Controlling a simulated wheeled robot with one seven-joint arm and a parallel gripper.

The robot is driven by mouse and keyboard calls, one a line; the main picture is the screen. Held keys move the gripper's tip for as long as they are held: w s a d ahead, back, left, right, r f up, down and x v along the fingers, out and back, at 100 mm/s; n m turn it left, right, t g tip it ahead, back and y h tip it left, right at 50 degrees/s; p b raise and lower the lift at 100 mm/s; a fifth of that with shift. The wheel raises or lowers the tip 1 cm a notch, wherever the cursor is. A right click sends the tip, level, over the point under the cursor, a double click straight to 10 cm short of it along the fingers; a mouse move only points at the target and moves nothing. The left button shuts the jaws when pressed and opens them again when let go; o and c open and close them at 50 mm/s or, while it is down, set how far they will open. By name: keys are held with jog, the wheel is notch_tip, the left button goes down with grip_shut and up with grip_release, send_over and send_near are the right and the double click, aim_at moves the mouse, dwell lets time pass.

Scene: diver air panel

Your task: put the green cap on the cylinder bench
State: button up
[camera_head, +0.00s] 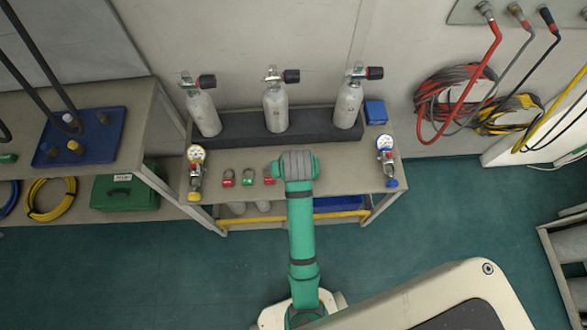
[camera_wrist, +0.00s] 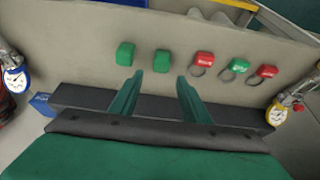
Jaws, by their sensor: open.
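Two small plain green blocks, which look like green caps, show in the wrist view: one on the left (camera_wrist: 125,53) and one beside it (camera_wrist: 162,61). Both appear to rest on the grey cylinder bench (camera_wrist: 85,30), apart from each other. In the head view my arm hides that part of the bench (camera_head: 345,180). My gripper (camera_wrist: 156,95) is open and empty over the bench. Its two green fingers point toward the caps, with clear space between them; I cannot tell their height above the top.
Three grey cylinders (camera_head: 275,108) stand in a dark block (camera_head: 240,127) along the bench's back. Red, green and red ringed tags (camera_head: 248,177) lie left of my arm. Gauges stand near both ends, yellow-based (camera_head: 196,165) and blue-based (camera_head: 387,160). A blue tray (camera_head: 85,150) sits on the left bench.

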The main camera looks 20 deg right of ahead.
jog(key=d+v, duration=0.1)
jog(key=v, duration=0.4)
jog(key=s+a+f+n+t+h, duration=0.1)
jog(key=s+a+f+n+t, duration=0.15)
jog(key=s, duration=0.25)
jog(key=s+a+f+n+t, duration=0.1)
jog(key=s+t, duration=0.3)
jog(key=s, duration=0.1)
jog(key=s+a+r+t+y, duration=0.2)
jog(key=s+a+r+t, duration=0.2)
jog(key=s+a+r, duration=0.7)
jog(key=s, duration=0.3)
jog(key=shift+s+r+t, duration=0.25)
jog(key=shift+s+t, duration=0.1)
